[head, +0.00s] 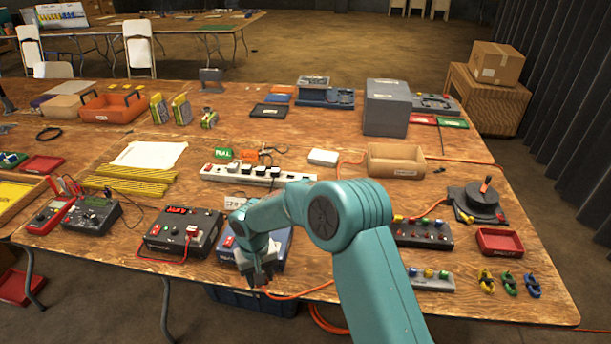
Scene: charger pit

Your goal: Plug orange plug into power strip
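The white power strip (212,171) lies in the middle of the table, with several dark plugs or adapters along its top. My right arm reaches in from the lower right, over the table's front edge. Its gripper (261,279) points down at the front edge, in front of a blue-and-white device (275,247) and well nearer than the strip. An orange cord (300,294) runs right from beside the fingertips. The orange plug cannot be made out clearly there, and whether the fingers grip it is too small to tell. My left gripper is not in view.
A dark power unit (183,232) stands left of my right gripper. A small white box (323,157) and an open wooden box (396,161) stand behind and right of the strip. My forearm covers part of the table right of the strip.

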